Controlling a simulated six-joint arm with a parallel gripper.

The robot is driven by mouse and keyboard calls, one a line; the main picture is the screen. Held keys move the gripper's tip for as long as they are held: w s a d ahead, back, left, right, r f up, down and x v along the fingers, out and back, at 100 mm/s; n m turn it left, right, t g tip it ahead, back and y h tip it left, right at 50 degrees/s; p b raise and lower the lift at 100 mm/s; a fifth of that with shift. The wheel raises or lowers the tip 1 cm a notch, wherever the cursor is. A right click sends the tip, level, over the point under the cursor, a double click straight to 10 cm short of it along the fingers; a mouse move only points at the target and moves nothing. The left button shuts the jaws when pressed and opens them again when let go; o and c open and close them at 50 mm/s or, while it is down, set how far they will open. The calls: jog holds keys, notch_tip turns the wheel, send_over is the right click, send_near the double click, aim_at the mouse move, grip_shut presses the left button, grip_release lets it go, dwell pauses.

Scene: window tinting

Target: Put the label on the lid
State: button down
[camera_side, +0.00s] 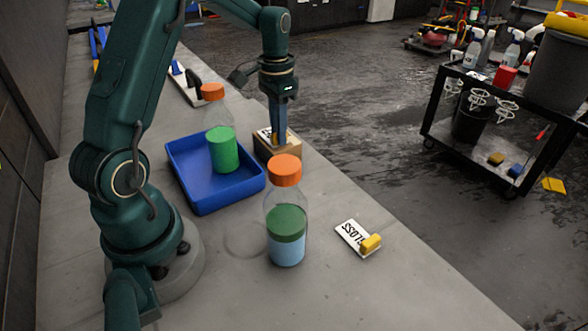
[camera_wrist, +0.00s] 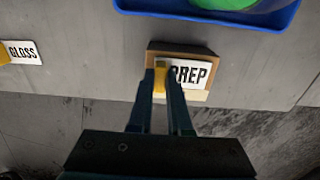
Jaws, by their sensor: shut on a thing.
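My gripper (camera_side: 279,138) is shut on the yellow tab (camera_wrist: 159,82) of the white PREP label (camera_wrist: 190,73). The label is over the top of a small brown box (camera_side: 277,153), seen in the wrist view too (camera_wrist: 180,50). I cannot tell whether the label touches the box or hovers just above it. My fingers hide part of the label in both views. A second white label, GLOSS (camera_side: 352,235), with a yellow tab (camera_side: 371,242), lies flat on the bench. Two clear bottles have orange lids, one near (camera_side: 285,171) and one farther back (camera_side: 212,92).
The blue tray (camera_side: 205,207) holds the farther bottle with green liquid and sits left of the box. The near bottle (camera_side: 287,225) stands on the grey bench (camera_side: 330,295) in front of the tray. The bench edge runs close to the right of the box.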

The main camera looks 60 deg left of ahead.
jog(key=c, duration=0.8)
grip_release()
jog(key=shift+f, duration=0.1)
jog(key=shift+c, duration=0.2)
notch_tip(320, 180, up, 12)
